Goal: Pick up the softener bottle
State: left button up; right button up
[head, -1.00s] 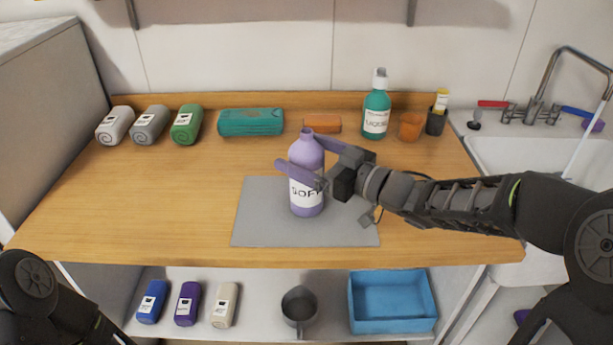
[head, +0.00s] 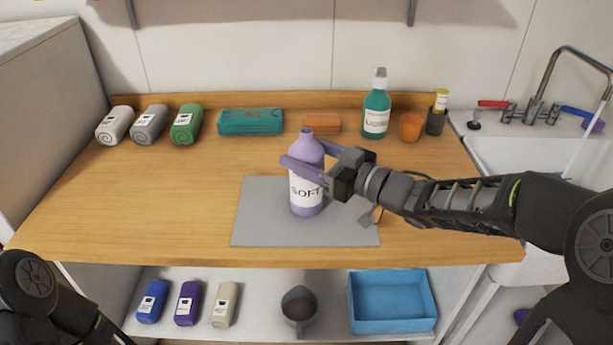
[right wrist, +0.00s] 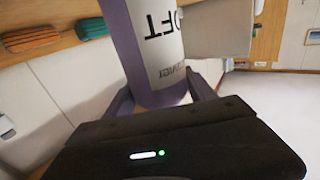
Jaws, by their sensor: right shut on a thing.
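The softener bottle (head: 306,195) is purple with a white label that reads "SOFT". It stands upright on the grey mat (head: 262,225) in the middle of the counter. My right gripper (head: 308,161) reaches in from the right and is shut on the bottle's upper body, one purple finger in front and one behind. In the right wrist view the bottle (right wrist: 148,50) sits between the two fingers (right wrist: 160,100), its label upside down. I cannot tell whether its base touches the mat. My left gripper is out of view; only part of my left arm shows at lower left.
A sink (head: 510,155) is at right.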

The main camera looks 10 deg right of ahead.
aim_at(306, 130)
jog(key=c, duration=0.5)
notch_tip(306, 130, up, 10)
jog(key=shift+p, duration=0.9)
